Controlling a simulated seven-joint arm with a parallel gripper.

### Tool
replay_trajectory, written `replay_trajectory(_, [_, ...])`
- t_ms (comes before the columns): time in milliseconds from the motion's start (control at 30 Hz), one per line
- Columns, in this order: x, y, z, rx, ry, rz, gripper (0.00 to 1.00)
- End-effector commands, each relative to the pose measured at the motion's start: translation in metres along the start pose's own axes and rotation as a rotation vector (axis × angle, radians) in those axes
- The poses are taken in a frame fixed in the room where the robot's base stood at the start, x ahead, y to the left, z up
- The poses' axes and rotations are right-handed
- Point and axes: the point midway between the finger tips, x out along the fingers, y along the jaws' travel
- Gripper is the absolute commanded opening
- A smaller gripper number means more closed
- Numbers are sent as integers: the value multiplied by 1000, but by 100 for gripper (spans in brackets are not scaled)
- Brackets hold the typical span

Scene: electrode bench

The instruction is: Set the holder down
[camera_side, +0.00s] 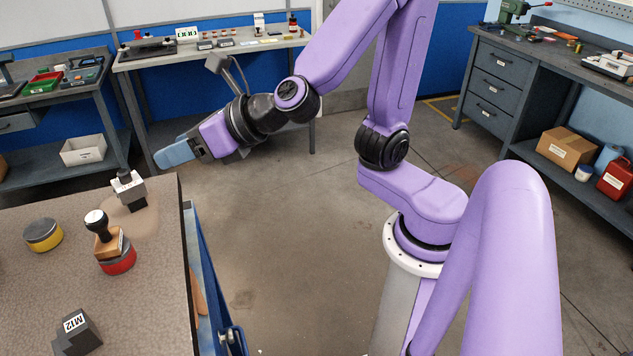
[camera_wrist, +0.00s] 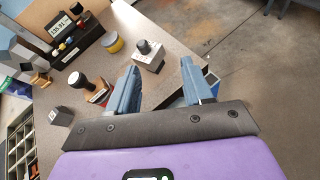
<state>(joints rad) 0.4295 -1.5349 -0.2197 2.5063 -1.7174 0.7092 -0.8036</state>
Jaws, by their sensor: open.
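A small grey-and-white block with a dark knob on top, which looks like the holder (camera_side: 130,189), stands upright on the bench top (camera_side: 60,200) near its back right corner. It also shows in the wrist view (camera_wrist: 150,57), just beyond my fingertips. My gripper (camera_side: 160,158) has blue fingers and is raised above and to the right of the block in the side view. In the wrist view my gripper (camera_wrist: 160,64) has its fingers spread, with nothing between them. The block looks apart from both fingers.
A wooden-based stamp (camera_side: 107,242) sits on a red tin (camera_side: 118,262) in front of the block. A yellow tin (camera_side: 42,235) is to the left, and a dark M12 block (camera_side: 78,335) is nearer. The bench edge drops to open floor (camera_side: 270,260) on the right.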

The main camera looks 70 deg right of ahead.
Motion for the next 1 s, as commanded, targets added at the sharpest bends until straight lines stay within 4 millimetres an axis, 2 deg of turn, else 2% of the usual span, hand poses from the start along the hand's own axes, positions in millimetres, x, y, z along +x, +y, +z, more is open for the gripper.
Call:
replay_trajectory(200, [-20,-50,-35,514,131,-231,50])
replay_trajectory(333, [-41,-73,-65,828,205,-396,50])
replay_trajectory(500, [-75,-89,-106,1220,289,-638,50])
replay_trajectory(700, [-124,-87,-150,1627,372,-955,50])
replay_trajectory(800, [-145,-81,-164,1774,399,-1095,50])
replay_trajectory(1000, [-168,-71,-178,1919,428,-1255,50])
